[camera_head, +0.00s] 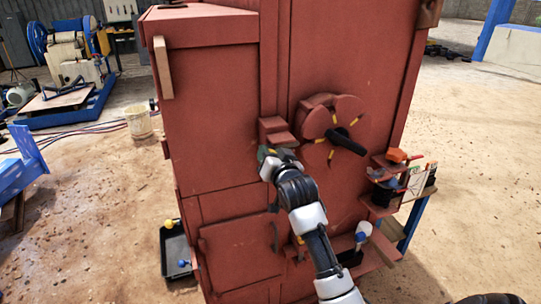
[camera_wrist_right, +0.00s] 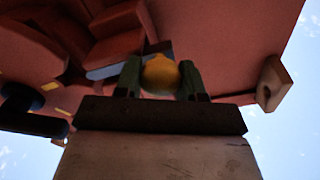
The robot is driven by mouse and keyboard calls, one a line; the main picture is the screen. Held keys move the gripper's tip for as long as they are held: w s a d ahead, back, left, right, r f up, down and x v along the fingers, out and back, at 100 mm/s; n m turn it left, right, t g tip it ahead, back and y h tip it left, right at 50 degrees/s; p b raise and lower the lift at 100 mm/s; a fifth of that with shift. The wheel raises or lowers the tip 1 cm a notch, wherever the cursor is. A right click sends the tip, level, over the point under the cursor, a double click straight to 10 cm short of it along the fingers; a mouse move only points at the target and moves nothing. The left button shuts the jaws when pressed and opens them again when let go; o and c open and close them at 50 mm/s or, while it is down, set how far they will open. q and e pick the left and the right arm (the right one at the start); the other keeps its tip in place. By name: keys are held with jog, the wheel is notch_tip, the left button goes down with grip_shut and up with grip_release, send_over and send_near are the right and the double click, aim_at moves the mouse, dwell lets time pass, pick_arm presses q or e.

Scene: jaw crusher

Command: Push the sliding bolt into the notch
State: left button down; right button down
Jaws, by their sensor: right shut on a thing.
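The red wheel (camera_head: 325,115) with notches in its rim, yellow marks and a black handle (camera_head: 346,141) is on the front of the red jaw crusher (camera_head: 215,120). Left of it is a stepped red bolt housing (camera_head: 275,129). My right gripper (camera_head: 268,153) is at this housing, just below it. In the right wrist view, my right gripper (camera_wrist_right: 160,78) is shut on a round yellow knob (camera_wrist_right: 160,74), one finger on each side. A grey bar (camera_wrist_right: 104,72), perhaps the bolt, shows beside the knob. The bolt's far end is hidden. My left gripper is not in view.
A red shelf (camera_head: 378,210) with small coloured objects juts out at the crusher's right. A closed hatch (camera_head: 240,250) is lower left, with a black tray (camera_head: 175,250) on the floor beside it. A bucket (camera_head: 139,121) stands farther left. The sandy floor at right is mostly clear.

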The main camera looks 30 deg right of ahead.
aim_at(282, 146)
jog(key=shift+s+d, duration=0.25)
jog(key=shift+d, duration=0.7)
jog(key=shift+s+d, duration=0.2)
jog(key=shift+d, duration=0.75)
jog(key=shift+r, duration=0.1)
jog(key=shift+d, duration=0.2)
jog(key=c, duration=0.9)
grip_release()
jog(key=shift+s+d, duration=0.1)
jog(key=shift+c, duration=0.2)
jog(key=shift+o, duration=1.4)
jog(key=shift+d, duration=0.15)
